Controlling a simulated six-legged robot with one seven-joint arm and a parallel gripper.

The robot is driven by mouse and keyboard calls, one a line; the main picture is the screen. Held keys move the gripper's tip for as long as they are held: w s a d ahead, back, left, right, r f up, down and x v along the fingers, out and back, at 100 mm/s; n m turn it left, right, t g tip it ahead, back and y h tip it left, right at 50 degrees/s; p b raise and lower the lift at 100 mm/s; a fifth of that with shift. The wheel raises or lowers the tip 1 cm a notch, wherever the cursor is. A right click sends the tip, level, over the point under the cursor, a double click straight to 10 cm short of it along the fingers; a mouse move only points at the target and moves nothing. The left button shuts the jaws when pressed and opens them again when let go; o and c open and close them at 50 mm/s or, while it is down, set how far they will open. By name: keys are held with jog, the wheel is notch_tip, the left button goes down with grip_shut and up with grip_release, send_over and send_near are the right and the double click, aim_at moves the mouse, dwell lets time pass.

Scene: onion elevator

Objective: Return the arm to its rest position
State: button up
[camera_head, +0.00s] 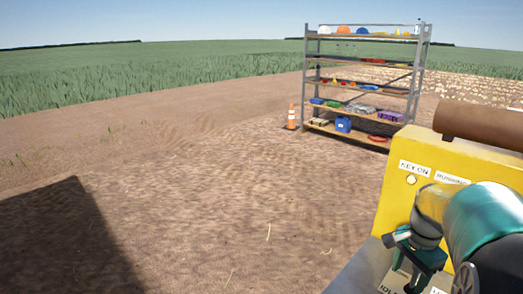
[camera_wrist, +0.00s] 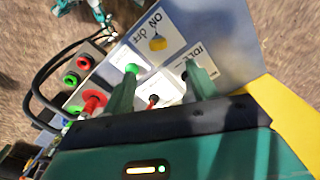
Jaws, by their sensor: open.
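My gripper (camera_wrist: 160,72) is open in the wrist view, its two teal fingers spread above a control panel (camera_wrist: 220,45). A white plate with a small red-tipped lever (camera_wrist: 153,101) shows between the fingers, and nothing is gripped. Whether a finger touches the panel I cannot tell. In the head view my teal arm reaches in from the lower right. My gripper (camera_head: 408,264) is bent down over the panel beside the yellow machine (camera_head: 400,190); its fingertips are partly hidden there.
The machine has a brown roller (camera_head: 485,122) on top. Open dirt lies to the left.

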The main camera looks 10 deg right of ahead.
jog(key=s+a+r+n+t, duration=0.1)
jog(key=s+a+r+n, duration=0.1)
jog(key=a+n, duration=0.3)
jog(key=s+a+r+n+t, duration=0.2)
jog(key=s+a+n, duration=0.3)
jog(key=a, duration=0.7)
jog(key=s+a+r+n+t, duration=0.2)
jog(key=s+a+r+n, duration=0.1)
jog(key=a+n, duration=0.3)
jog(key=a, duration=0.2)
jog(key=shift+s+a, duration=0.35)
jog(key=shift+a, duration=0.05)
jog(key=c, duration=0.5)
jog(key=shift+d, duration=0.1)
jog(key=shift+d, duration=0.1)
